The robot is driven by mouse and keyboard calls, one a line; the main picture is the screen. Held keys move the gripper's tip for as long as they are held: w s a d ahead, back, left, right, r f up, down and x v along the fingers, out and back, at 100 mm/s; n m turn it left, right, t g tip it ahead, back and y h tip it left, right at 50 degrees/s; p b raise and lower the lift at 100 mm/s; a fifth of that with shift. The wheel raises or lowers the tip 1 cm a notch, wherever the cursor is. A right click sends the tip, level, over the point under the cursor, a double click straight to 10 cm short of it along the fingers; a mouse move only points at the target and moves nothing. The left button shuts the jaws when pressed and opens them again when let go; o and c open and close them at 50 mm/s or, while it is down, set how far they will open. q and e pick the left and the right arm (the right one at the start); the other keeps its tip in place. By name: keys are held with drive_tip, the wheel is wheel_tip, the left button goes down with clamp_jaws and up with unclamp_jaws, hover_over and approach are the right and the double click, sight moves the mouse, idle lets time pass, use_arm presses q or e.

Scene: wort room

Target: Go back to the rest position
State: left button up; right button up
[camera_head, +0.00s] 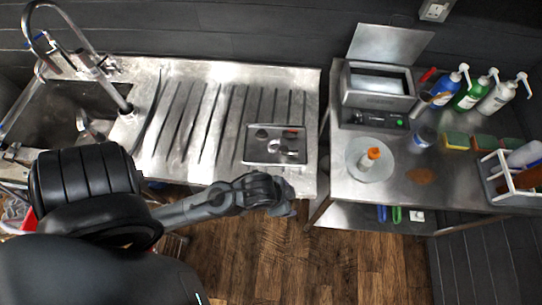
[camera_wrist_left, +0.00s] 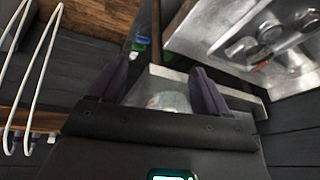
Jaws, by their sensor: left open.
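My left gripper (camera_head: 288,207) is in front of the sink unit's front edge, at the end of my arm coming in from the left. In the left wrist view its two dark fingers (camera_wrist_left: 160,72) stand apart with nothing gripped between them. A metal tray (camera_head: 262,158) with small metal items lies on the ribbed steel drainboard (camera_head: 205,120), beyond the gripper. My right arm and gripper are not in view.
A gap separates the drainboard from the steel table (camera_head: 350,195) on the right. That table holds a round plate (camera_head: 360,172) with an orange-capped item, a metal box (camera_head: 378,90), pump bottles (camera_head: 468,92) and a caddy (camera_head: 500,180). Wooden floor (camera_head: 340,260) is open in front.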

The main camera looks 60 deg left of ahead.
use_arm(q)
drive_tip(key=shift+n+g, duration=0.6)
drive_tip(key=shift+n, duration=0.3)
drive_tip(key=s+a, duration=0.1)
drive_tip(key=s, duration=0.1)
drive_tip(key=s+a, duration=0.1)
drive_tip(key=shift+s+f, duration=0.1)
drive_tip(key=shift+s, duration=0.25)
wheel_tip(320, 180, up, 10)
drive_tip(key=p, duration=0.9)
drive_tip(key=shift+f+p, duration=0.15)
drive_tip(key=shift+p, duration=0.15)
